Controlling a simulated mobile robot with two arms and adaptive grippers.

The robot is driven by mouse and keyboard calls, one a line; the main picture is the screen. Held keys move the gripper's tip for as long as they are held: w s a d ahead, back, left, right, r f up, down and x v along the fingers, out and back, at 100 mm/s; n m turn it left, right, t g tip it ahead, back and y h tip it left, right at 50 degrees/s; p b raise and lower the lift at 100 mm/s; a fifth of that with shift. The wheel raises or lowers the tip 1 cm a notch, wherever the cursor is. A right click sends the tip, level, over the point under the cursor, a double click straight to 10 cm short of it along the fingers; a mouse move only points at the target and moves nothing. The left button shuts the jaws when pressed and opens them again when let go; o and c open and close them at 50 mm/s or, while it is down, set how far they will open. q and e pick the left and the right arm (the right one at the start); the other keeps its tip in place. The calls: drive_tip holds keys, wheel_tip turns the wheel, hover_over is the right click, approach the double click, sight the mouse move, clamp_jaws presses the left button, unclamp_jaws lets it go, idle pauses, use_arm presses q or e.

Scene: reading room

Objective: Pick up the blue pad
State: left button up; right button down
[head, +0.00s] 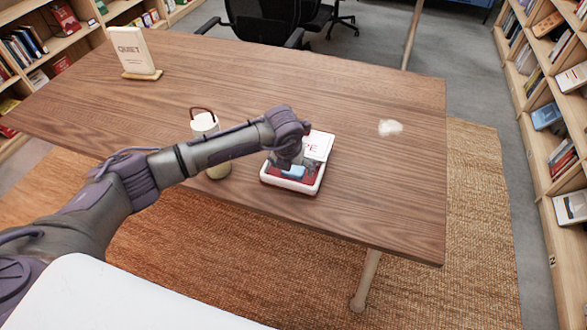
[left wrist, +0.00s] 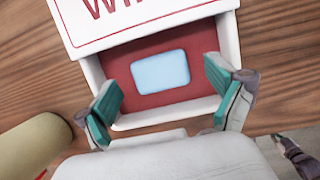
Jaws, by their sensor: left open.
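The blue pad (head: 293,171) lies on the red floor of a white open-topped box (head: 289,186) on the wooden table. In the left wrist view the pad (left wrist: 160,72) is a light blue rounded rectangle with red around it. A white cover with red lettering (left wrist: 140,18) spans the far part of the box. My left gripper (head: 290,162) is above the box. In the left wrist view the gripper (left wrist: 163,87) is open, its teal finger pads on either side of the pad, apart from it.
A greenish canister with a white top and dark handle (head: 204,122) stands left of the box, partly behind my arm. A "QUIET" sign (head: 130,48) stands at the far left. A white crumpled or blurred thing (head: 390,127) lies to the right. The table's right front is clear.

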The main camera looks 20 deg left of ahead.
sight(297, 171)
use_arm(q)
drive_tip(key=shift+w+f, duration=0.1)
drive_tip(key=shift+f, duration=0.35)
drive_tip(key=shift+c, duration=0.2)
drive_tip(key=c, duration=0.9)
drive_tip(key=shift+r, duration=0.45)
drive_tip(key=r, duration=0.2)
drive_tip(key=d+r+b, duration=0.1)
drive_tip(key=shift+d+r, duration=0.1)
drive_tip(key=shift+r, duration=0.25)
drive_tip(key=s+d+r+b, duration=0.2)
drive_tip(key=d+r, duration=0.4)
drive_tip(key=d, duration=0.4)
drive_tip(key=shift+s+d+r, duration=0.15)
drive_tip(key=shift+s+r, duration=0.1)
